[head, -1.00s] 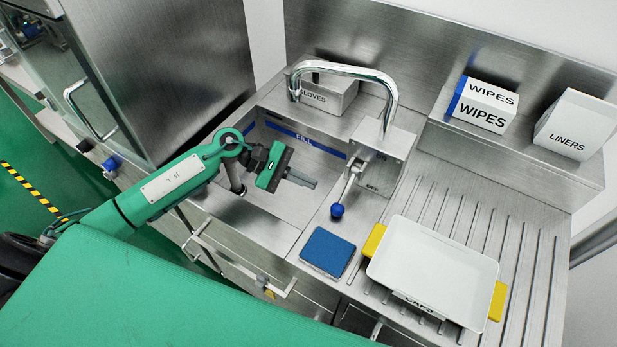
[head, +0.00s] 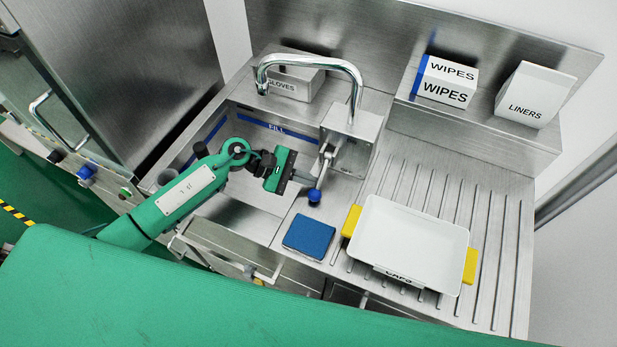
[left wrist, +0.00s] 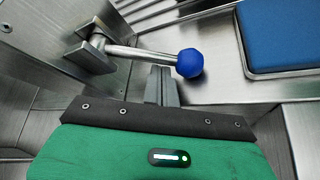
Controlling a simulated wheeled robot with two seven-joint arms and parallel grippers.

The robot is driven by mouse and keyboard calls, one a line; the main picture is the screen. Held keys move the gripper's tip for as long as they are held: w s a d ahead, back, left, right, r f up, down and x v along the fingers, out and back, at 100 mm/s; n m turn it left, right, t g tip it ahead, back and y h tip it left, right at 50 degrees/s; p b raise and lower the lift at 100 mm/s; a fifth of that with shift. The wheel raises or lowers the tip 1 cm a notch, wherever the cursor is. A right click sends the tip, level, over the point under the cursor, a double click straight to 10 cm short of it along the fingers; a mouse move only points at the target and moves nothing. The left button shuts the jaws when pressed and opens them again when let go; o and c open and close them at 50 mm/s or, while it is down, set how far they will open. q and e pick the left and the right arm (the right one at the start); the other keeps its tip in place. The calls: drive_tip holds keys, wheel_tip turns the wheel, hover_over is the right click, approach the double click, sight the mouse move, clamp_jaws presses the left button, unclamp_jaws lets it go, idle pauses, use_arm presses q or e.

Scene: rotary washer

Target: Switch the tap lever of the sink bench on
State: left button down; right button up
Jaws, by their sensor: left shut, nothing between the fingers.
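The tap lever (head: 321,178) is a metal rod with a blue ball knob at its end, on the metal block under the curved tap spout (head: 318,61). In the left wrist view the lever (left wrist: 139,51) runs across the picture, its blue knob (left wrist: 190,63) to the right. My left gripper (head: 309,180) is shut and empty, beside the lever on its left in the head view. In the left wrist view its fingertips (left wrist: 161,78) lie just below the rod, close to the knob; I cannot tell whether they touch. My right gripper is not in view.
A blue pad (head: 309,237) lies in front of the knob. A white tray (head: 412,237) with yellow handles stands on the ribbed drainboard. Boxes of wipes (head: 445,82), liners (head: 535,95) and gloves (head: 295,84) stand at the back. The sink basin (head: 240,207) lies under my left arm.

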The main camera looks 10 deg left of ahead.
use_arm(q)
drive_tip(key=shift+s+a+r+n+g, duration=0.1)
drive_tip(key=shift+s+r+n+g, duration=0.2)
drive_tip(key=shift+r+n+g, duration=0.15)
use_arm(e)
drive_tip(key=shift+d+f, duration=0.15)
use_arm(q)
drive_tip(key=shift+s+r+n+g+y+b, duration=0.3)
drive_tip(key=shift+r+n+g+b, duration=0.2)
drive_tip(key=shift+n+g+b, duration=0.15)
drive_tip(key=shift+s+a+r+n+g+y+b, duration=0.15)
drive_tip(key=shift+r+n+g+y+b, duration=0.15)
drive_tip(key=shift+r+n+g+b, duration=1.1)
drive_tip(key=shift+r+g, duration=0.05)
drive_tip(key=shift+g, duration=0.15)
drive_tip(key=shift+r+b, duration=0.2)
drive_tip(key=shift+b, duration=0.1)
drive_tip(key=shift+r+n+g, duration=0.2)
drive_tip(key=shift+n+g, duration=0.1)
drive_tip(key=shift+n, duration=0.1)
drive_tip(key=shift+r+b, duration=0.55)
drive_tip(key=shift+b, duration=0.3)
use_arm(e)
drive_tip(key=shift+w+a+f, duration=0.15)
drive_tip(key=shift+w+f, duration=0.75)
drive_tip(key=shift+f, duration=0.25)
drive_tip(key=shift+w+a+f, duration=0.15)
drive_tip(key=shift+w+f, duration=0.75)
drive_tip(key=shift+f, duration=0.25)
